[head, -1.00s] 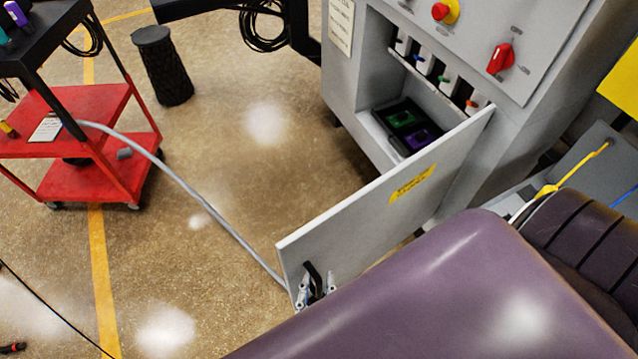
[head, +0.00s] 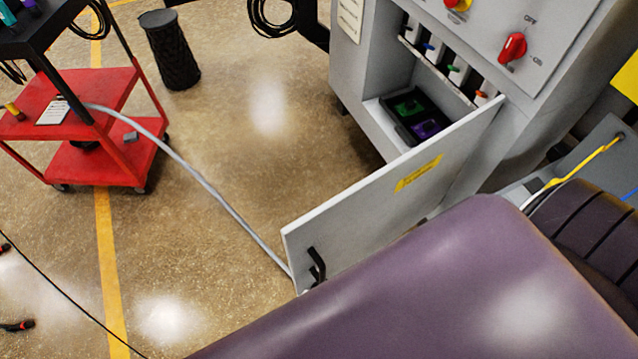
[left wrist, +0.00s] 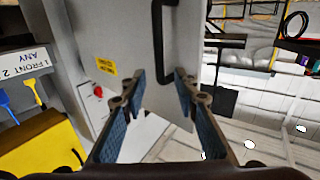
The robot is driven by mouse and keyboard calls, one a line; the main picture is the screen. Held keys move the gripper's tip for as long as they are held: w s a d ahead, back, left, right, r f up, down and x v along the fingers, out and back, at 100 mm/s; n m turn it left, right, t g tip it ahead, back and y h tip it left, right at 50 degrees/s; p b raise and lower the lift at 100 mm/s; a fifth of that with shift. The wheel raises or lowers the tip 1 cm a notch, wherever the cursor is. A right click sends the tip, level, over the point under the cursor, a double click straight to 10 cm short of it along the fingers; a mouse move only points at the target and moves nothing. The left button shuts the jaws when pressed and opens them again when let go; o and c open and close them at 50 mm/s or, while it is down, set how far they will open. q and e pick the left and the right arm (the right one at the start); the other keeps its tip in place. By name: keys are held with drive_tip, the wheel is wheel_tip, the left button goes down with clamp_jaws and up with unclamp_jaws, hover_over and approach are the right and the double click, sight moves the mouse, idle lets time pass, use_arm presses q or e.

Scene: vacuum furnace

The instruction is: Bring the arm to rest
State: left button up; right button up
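My left gripper (left wrist: 160,88) shows in the left wrist view with its two blue-padded fingers apart and nothing between them. The black handle (left wrist: 165,50) of the grey cabinet door (left wrist: 105,35) is just beyond the fingertips, apart from them. In the head view the door (head: 370,205) stands swung open, with its handle (head: 316,265) near the free edge. The left gripper is hidden there behind my large purple arm. My right gripper is in neither view.
The grey cabinet (head: 365,85) holds a dark tray (head: 408,135) with green and purple items. A red cart (head: 60,125) stands at left, near a black bin (head: 172,50).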

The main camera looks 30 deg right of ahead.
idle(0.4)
use_arm(q)
drive_tip(key=a+f+g+y, duration=0.2)
drive_tip(key=a+f, duration=0.2)
drive_tip(key=f, duration=0.5)
drive_tip(key=s+a+f+n+g+y, duration=0.1)
drive_tip(key=a+f+g+y, duration=0.1)
drive_tip(key=a+f, duration=0.5)
drive_tip(key=a+f+g+y, duration=0.1)
drive_tip(key=a+f+g, duration=0.1)
drive_tip(key=f, duration=0.9)
drive_tip(key=s+a+f+n+g+y, duration=0.2)
drive_tip(key=s+a+f, duration=0.4)
drive_tip(key=a, duration=0.4)
drive_tip(key=s+a+f+n+g+y, duration=0.2)
drive_tip(key=s+a+f+g, duration=0.3)
drive_tip(key=a+f, duration=0.4)
drive_tip(key=shift+s+a+f+y+b, duration=0.35)
drive_tip(key=shift+s+a+y, duration=0.25)
drive_tip(key=shift+s+y, duration=0.25)
drive_tip(key=shift+w, duration=0.2)
